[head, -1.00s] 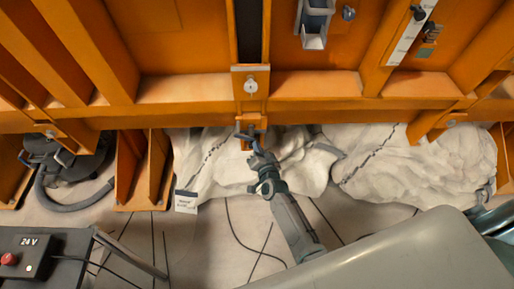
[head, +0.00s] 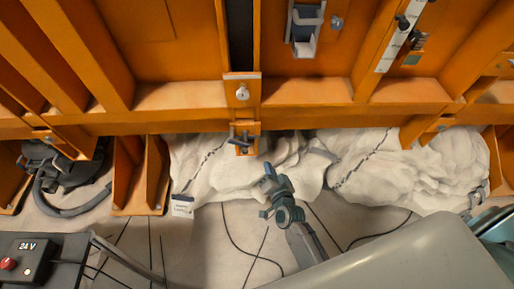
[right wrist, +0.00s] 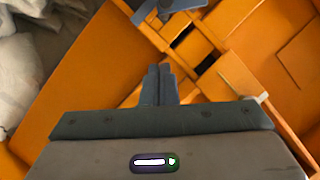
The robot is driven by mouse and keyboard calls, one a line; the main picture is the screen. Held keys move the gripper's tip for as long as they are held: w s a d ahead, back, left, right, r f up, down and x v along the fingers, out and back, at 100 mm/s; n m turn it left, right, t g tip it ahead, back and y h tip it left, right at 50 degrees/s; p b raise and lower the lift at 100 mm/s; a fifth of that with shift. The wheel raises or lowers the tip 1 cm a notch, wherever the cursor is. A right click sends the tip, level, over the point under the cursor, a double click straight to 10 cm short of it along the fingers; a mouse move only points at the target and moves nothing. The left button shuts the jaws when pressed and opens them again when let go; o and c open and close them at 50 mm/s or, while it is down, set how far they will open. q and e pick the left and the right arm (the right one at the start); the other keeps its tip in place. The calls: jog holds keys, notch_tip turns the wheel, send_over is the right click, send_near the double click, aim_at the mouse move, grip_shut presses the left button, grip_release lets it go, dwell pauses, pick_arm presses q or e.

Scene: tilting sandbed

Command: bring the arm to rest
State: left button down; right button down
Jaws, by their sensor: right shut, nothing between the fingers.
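My right gripper (head: 269,170) is in the lower middle of the head view, in front of the orange frame. In the right wrist view its two fingers (right wrist: 158,84) are pressed together with nothing between them. A grey T-shaped handle (head: 241,139) sits on an orange bracket above the gripper, with a gap between them. The handle also shows at the top of the right wrist view (right wrist: 165,8). My left gripper is not in view.
The orange frame (head: 160,98) spans the upper half of the head view. White bags (head: 405,170) lie below it. A black coiled hose (head: 60,180) is at left, and a 24 V box (head: 30,250) at lower left. Cables cross the open floor (head: 190,240).

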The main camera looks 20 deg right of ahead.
jog(key=s+d+f+n+g, duration=0.1)
jog(key=s+f+n+g, duration=0.15)
jog(key=s+f, duration=0.55)
jog(key=s+d+f+n+g, duration=0.1)
jog(key=s+f+g, duration=0.25)
jog(key=f, duration=0.75)
jog(key=s+f+n+g, duration=0.2)
jog(key=s+f, duration=0.5)
jog(key=f, duration=0.3)
jog(key=s+d+f+n+g, duration=0.1)
jog(key=s+f, duration=0.3)
jog(key=s, duration=0.5)
jog(key=s+d+f+n+g, duration=0.1)
jog(key=s+d+f+g, duration=0.2)
jog(key=s, duration=0.7)
jog(key=s+d+f+n+g, duration=0.1)
jog(key=s+d+f+g, duration=0.2)
jog(key=s+f, duration=0.3)
jog(key=s, duration=0.4)
jog(key=shift+g, duration=0.3)
jog(key=shift+a, duration=0.1)
